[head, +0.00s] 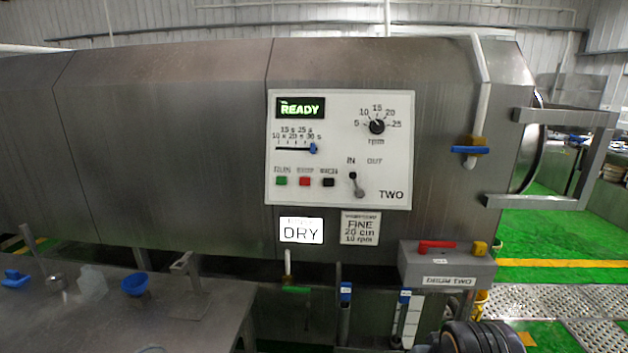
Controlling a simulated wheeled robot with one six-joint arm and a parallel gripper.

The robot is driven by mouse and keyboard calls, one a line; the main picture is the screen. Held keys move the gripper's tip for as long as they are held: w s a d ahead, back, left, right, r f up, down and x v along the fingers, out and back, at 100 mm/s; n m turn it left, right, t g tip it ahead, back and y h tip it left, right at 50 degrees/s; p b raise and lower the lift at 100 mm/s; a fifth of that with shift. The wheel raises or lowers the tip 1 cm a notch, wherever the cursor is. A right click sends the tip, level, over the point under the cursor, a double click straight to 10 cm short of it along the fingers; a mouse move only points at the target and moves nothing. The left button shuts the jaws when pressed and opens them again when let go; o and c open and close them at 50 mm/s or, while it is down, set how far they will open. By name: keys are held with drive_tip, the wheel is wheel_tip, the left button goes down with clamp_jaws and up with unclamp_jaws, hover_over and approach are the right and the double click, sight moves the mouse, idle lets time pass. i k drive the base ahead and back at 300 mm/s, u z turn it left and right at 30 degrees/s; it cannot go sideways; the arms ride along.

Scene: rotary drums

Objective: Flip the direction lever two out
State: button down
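The direction lever (356,184) is on the lower right of the white control panel (390,150) marked TWO. It is a short grey lever with a black knob on its upper end. It leans up and slightly to the left, toward the IN label (351,161); the OUT label (374,161) is to its upper right. My gripper's fingers do not show in the head view, and nothing touches the lever.
The panel also has a green READY display (300,108), a slider (312,148), three buttons (304,181) and an rpm dial (377,126). A grey box with a red handle (437,245) juts out below right. A metal bench (110,320) is at lower left.

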sight(360, 194)
drive_tip(key=i, duration=1.15)
drive_tip(key=u, duration=2.4)
